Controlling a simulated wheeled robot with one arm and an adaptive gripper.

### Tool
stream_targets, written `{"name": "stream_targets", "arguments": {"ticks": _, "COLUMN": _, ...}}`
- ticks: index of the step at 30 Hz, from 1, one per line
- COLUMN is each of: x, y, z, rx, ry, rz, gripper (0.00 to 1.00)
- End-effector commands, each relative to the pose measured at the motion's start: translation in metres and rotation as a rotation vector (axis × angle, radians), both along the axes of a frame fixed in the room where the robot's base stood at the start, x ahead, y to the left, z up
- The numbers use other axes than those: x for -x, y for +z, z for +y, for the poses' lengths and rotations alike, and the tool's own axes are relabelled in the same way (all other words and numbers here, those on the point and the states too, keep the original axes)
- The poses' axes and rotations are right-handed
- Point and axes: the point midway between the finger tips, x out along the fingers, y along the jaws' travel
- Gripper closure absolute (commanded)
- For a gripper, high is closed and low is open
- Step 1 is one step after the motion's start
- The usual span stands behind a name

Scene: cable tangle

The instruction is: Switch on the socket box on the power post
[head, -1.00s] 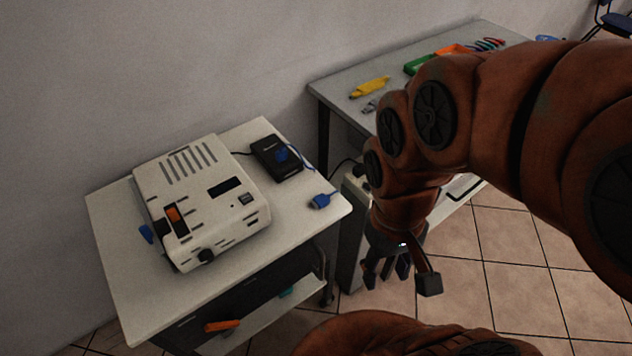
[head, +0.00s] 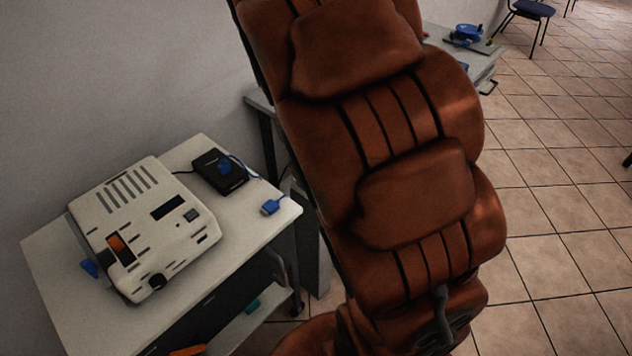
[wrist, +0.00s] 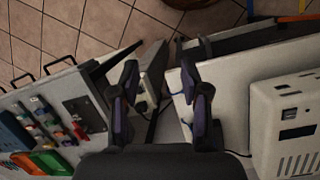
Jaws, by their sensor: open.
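My gripper (wrist: 159,72) shows in the wrist view, open and empty, its two dark fingers apart.
The white cart (head: 60,250) carries a cream device (head: 145,225), a black box (head: 220,171) with a blue plug, and a loose blue plug (head: 270,207). The workbench (wrist: 62,88) holds tools and coloured trays. Cables run near the post. Tiled floor is open at right.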

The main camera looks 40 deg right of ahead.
Motion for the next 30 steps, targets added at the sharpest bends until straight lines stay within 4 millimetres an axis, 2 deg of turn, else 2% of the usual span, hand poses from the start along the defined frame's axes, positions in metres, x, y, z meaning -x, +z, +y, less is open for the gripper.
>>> {"name": "stream_targets", "arguments": {"ticks": 1, "x": -0.014, "y": -0.006, "z": -0.009, "rx": 0.005, "ry": 0.002, "rz": 0.010, "gripper": 0.54}}
{"name": "stream_targets", "arguments": {"ticks": 9, "x": -0.072, "y": -0.037, "z": -0.048, "rx": 0.010, "ry": 0.058, "rz": 0.065, "gripper": 0.54}}
{"name": "stream_targets", "arguments": {"ticks": 18, "x": -0.129, "y": -0.092, "z": -0.083, "rx": -0.027, "ry": 0.158, "rz": 0.124, "gripper": 0.54}}
{"name": "stream_targets", "arguments": {"ticks": 24, "x": -0.154, "y": -0.126, "z": -0.096, "rx": -0.067, "ry": 0.225, "rz": 0.149, "gripper": 0.54}}
{"name": "stream_targets", "arguments": {"ticks": 30, "x": -0.166, "y": -0.145, "z": -0.101, "rx": -0.094, "ry": 0.264, "rz": 0.158, "gripper": 0.54}}
